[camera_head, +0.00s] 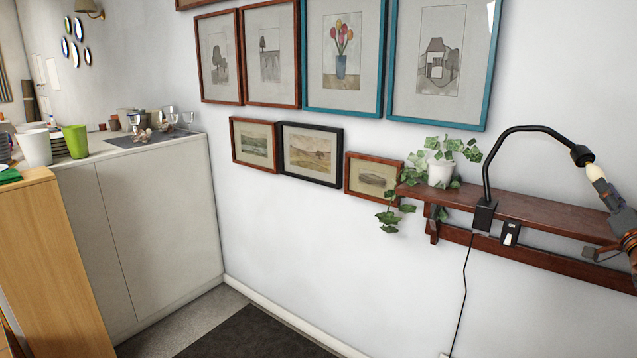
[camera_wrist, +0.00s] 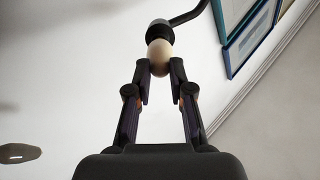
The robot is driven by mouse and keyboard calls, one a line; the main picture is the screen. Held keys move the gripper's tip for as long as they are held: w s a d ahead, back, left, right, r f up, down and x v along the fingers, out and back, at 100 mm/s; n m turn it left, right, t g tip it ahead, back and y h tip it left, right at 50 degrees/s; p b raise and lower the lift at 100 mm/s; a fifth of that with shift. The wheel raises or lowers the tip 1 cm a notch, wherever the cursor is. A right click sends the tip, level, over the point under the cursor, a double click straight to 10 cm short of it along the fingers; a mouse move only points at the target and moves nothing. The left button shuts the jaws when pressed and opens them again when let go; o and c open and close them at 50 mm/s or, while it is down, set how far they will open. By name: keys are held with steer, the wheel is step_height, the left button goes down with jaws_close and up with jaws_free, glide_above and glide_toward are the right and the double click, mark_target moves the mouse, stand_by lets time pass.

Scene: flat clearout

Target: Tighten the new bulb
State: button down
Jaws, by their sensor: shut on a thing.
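The black lamp (camera_head: 487,165) is fixed to the wall shelf, and its curved arm ends in a black socket (camera_head: 581,155). The pale bulb (camera_head: 595,173) sits at the mouth of the socket, in line with it. My gripper (camera_head: 606,188) comes from the right edge and is shut on the bulb. In the wrist view the bulb (camera_wrist: 159,55) is between my fingertips (camera_wrist: 160,70), with the black socket (camera_wrist: 158,31) right beyond it. The bulb's base and thread are hidden, so I cannot tell how deep it sits.
The reddish wooden shelf (camera_head: 545,211) below the lamp holds a potted ivy (camera_head: 440,172). A small switch (camera_head: 510,234) is on the shelf's front, and a cord (camera_head: 464,290) hangs down the wall. Framed pictures (camera_head: 341,58) hang behind. A white cabinet (camera_head: 160,225) stands left.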

steer(key=c, duration=1.7)
jaws_free()
jaws_close()
